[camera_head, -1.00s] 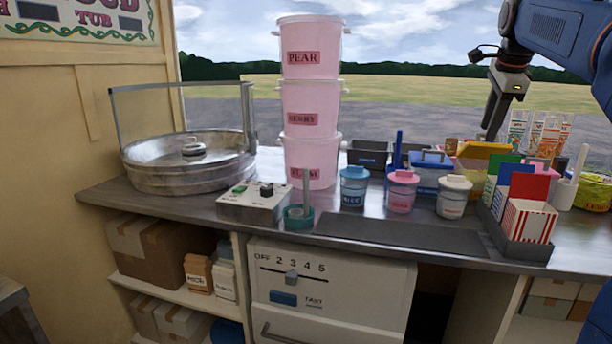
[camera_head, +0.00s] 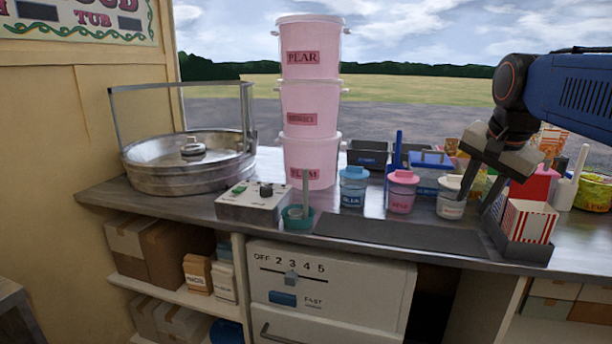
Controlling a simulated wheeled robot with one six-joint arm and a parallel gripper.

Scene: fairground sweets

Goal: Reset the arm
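My gripper (camera_head: 475,204) hangs on the right side of the head view, at the end of my blue arm (camera_head: 575,88). It points down, and its two dark fingers stand apart with nothing visible between them. It is over the counter, just right of the white-lidded jar (camera_head: 451,198) and left of the red-and-white striped box (camera_head: 528,221). The gripper hides part of the box rack. I cannot tell whether a finger touches the jar or the rack.
Pink tubs (camera_head: 310,105) are stacked mid-counter. A metal candyfloss pan (camera_head: 188,177) stands left, with a control box (camera_head: 253,203) beside it. Blue-lidded (camera_head: 354,187) and pink-lidded (camera_head: 402,192) jars stand near the gripper. The dark mat (camera_head: 400,233) in front is clear.

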